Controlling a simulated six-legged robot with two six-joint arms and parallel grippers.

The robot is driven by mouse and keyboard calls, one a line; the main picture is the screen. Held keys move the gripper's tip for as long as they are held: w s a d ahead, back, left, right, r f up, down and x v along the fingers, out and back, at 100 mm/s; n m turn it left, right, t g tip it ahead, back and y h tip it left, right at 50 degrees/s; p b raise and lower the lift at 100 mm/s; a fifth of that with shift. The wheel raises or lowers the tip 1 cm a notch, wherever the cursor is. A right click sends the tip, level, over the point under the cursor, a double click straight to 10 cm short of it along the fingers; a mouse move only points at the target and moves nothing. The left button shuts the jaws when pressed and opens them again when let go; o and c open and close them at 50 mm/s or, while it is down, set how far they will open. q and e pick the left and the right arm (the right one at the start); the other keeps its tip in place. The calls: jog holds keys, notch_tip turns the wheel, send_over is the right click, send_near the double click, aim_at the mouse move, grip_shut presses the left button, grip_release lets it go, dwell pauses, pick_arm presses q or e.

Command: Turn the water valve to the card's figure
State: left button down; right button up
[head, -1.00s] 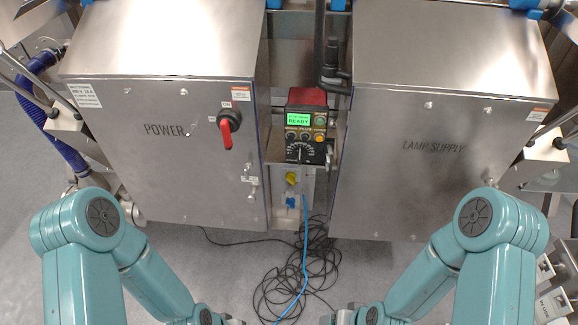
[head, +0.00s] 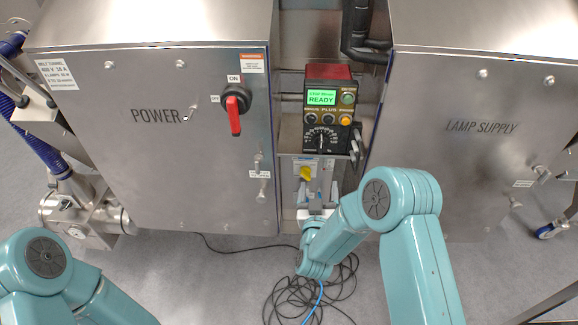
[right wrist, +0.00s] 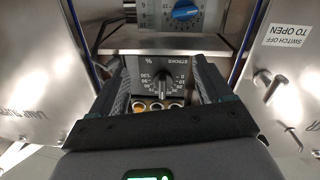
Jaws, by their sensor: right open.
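A blue knob (right wrist: 185,10) sits on a pale scale plate at the top edge of the right wrist view, which shows the panel upside down. I cannot tell its setting. In the head view, my right gripper hides it. A yellow knob (head: 306,173) shows just above that gripper. My right gripper (head: 317,190) is open and empty, in the gap between the cabinets. Its two fingers (right wrist: 163,68) frame the black stroke dial in the wrist view. No card with a readable figure shows. My left gripper is out of view.
The power cabinet (head: 150,175) with a red handle (head: 235,115) stands left, the lamp supply cabinet (head: 480,90) right. A control box (head: 329,97) reads READY above a black dial (head: 322,138). Cables (head: 310,295) lie coiled on the floor. The gap between cabinets is narrow.

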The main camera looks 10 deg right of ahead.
jog(key=w+a+f+b, duration=0.2)
jog(key=a+f, duration=0.1)
jog(key=f, duration=0.1)
pick_arm(q)
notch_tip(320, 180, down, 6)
jog(key=b, duration=0.2)
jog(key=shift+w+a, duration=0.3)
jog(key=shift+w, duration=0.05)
pick_arm(e)
jog(key=a+x, duration=0.1)
jog(key=x, duration=1.4)
jog(key=shift+w+r+n+t+y, duration=0.2)
jog(key=shift+r+n+t+y, duration=0.1)
jog(key=shift+r+y, duration=0.1)
jog(key=c, duration=1)
